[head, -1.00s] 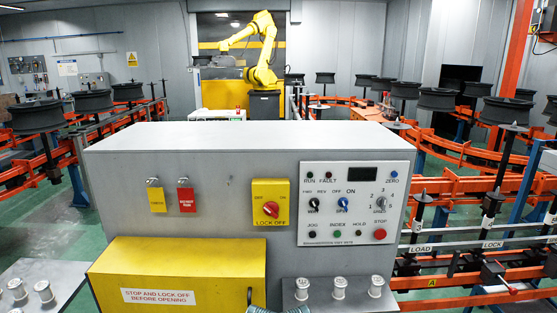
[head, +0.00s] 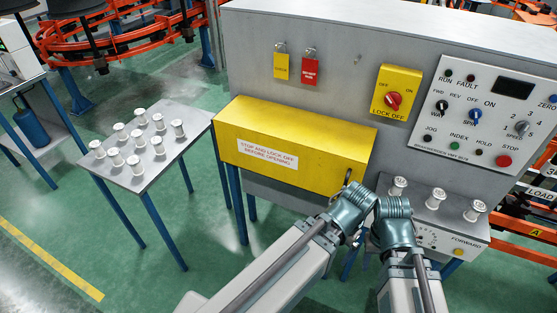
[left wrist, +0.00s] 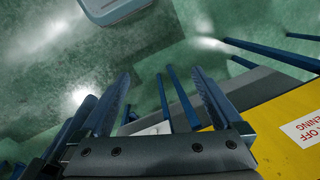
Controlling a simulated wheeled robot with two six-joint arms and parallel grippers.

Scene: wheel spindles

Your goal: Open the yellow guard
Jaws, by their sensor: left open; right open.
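The yellow guard (head: 290,150) is a long box cover low on the left of the grey machine cabinet, and it looks shut. Its white label reads "STOP AND LOCK OFF BEFORE OPENING". A dark handle (head: 348,178) stands at its right end. The guard also fills the right edge of the left wrist view (left wrist: 285,115). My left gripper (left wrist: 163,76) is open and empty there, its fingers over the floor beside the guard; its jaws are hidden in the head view. My right gripper (head: 394,207) is right of the handle, below the panel; its jaws are hard to make out.
A yellow lock-off switch (head: 393,94) and two tags hang above the guard. A control panel (head: 488,105) is at the right. A side table (head: 150,145) holds several white spools.

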